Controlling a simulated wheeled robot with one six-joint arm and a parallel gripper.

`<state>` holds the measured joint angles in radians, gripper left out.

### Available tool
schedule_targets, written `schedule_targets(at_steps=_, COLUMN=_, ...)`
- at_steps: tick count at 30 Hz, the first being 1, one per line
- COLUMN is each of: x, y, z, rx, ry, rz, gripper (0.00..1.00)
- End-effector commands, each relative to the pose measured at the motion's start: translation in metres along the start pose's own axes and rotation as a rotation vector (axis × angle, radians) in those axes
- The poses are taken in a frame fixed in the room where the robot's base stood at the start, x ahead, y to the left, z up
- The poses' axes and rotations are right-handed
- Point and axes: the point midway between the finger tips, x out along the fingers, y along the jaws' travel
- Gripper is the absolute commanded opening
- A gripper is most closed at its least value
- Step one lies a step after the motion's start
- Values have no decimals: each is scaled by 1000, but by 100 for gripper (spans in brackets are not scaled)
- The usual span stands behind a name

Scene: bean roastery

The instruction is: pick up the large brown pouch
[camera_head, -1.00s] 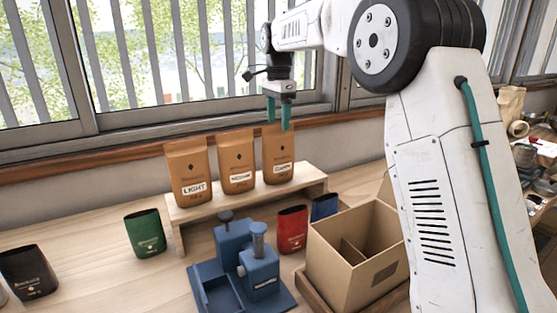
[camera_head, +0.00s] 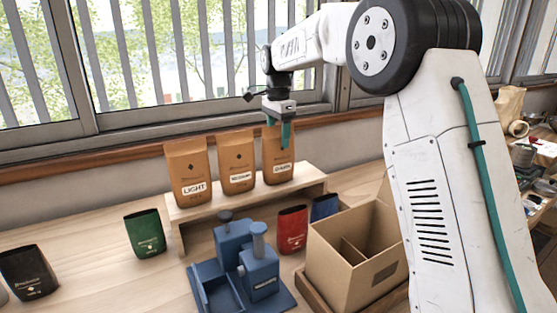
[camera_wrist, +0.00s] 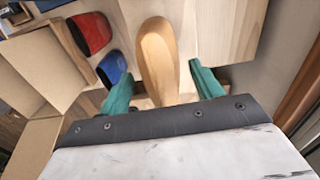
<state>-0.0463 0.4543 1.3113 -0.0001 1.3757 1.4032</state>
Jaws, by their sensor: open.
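Three large brown pouches stand upright in a row on a low wooden riser (camera_head: 222,204). They are labelled LIGHT (camera_head: 187,172), apparently MEDIUM (camera_head: 237,160) and apparently DARK (camera_head: 273,177). My gripper (camera_head: 278,137), with green fingers, is open and points down at the top of the right-hand brown pouch. In the wrist view, that pouch's narrow top (camera_wrist: 157,55) lies between the two spread fingers (camera_wrist: 160,72), with a gap on each side. Part of its upper front is hidden by a finger in the head view.
An open cardboard box (camera_head: 352,250) with a divider stands front right. Red (camera_head: 292,229) and blue (camera_head: 324,206) pouches stand beside it. A blue machine (camera_head: 245,262) is in front of the riser. Green (camera_head: 145,233) and black (camera_head: 29,272) pouches are at left. The window wall is close behind.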

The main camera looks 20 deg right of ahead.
Motion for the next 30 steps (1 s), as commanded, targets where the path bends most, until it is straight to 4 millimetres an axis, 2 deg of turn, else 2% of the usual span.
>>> schedule_targets(at_steps=11, x=2, y=0, z=0, rx=0, ry=0, rz=0, gripper=65)
schedule_targets(at_steps=12, x=2, y=0, z=0, rx=0, ry=0, rz=0, gripper=62)
schedule_targets(at_steps=18, x=2, y=0, z=0, rx=0, ry=0, rz=0, gripper=6)
schedule_targets(at_steps=19, x=2, y=0, z=0, rx=0, ry=0, rz=0, gripper=0)
schedule_targets(at_steps=30, x=-3, y=0, z=0, rx=0, ry=0, rz=-2, gripper=0)
